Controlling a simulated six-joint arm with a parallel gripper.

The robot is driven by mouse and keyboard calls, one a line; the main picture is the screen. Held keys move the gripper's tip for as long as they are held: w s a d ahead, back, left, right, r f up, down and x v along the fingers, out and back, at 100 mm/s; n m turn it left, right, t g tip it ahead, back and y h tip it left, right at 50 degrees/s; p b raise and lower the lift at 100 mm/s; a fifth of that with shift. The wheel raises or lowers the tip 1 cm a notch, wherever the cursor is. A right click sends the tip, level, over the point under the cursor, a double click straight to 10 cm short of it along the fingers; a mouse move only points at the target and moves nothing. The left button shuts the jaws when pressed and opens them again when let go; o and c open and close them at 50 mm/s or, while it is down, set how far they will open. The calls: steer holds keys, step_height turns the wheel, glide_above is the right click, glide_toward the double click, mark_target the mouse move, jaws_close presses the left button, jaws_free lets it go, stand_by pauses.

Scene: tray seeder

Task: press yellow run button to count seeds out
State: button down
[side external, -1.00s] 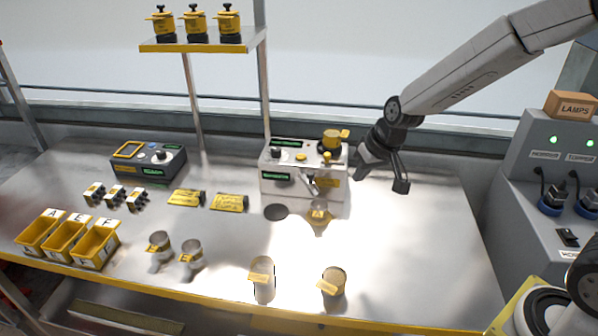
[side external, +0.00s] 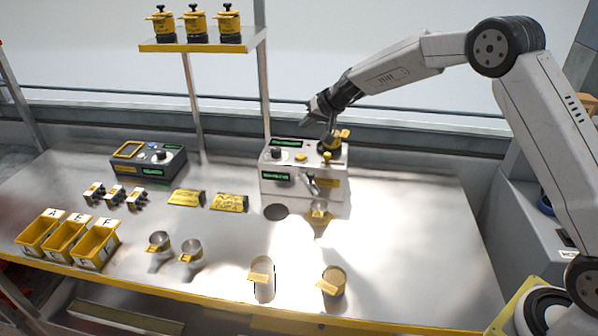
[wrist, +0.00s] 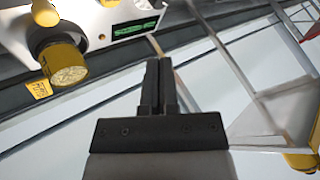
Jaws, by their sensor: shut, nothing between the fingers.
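The tray seeder (side external: 290,187) is a pale box with green displays, standing at the back of the bench. In the wrist view the shut fingers (wrist: 158,72) point towards the wall and shelf post. The seeder's yellow hopper part (wrist: 64,62) and a green display (wrist: 135,27) show at upper left there. I cannot tell the button for sure in the wrist view.
A cup (side external: 319,211) stands under the seeder's spout. More cups, yellow bins (side external: 95,246), seed packets (side external: 229,203) and a dark control box (side external: 146,172) are on the bench. A shelf (side external: 197,45) with yellow jars and its post rise near the gripper. The bench's right side is clear.

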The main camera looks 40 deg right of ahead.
mark_target(297, 155)
steer(key=shift+w+d+r+t, duration=0.1)
steer(key=shift+w+d+t, duration=0.05)
steer(key=shift+w, duration=0.45)
steer(key=shift+w+d+t, duration=0.15)
steer(key=shift+w, duration=0.45)
steer(key=shift+f, duration=4.4)
steer(key=shift+f, duration=1)
steer(key=shift+r, duration=0.95)
steer(key=shift+r, duration=0.1)
steer(key=shift+r, duration=2.45)
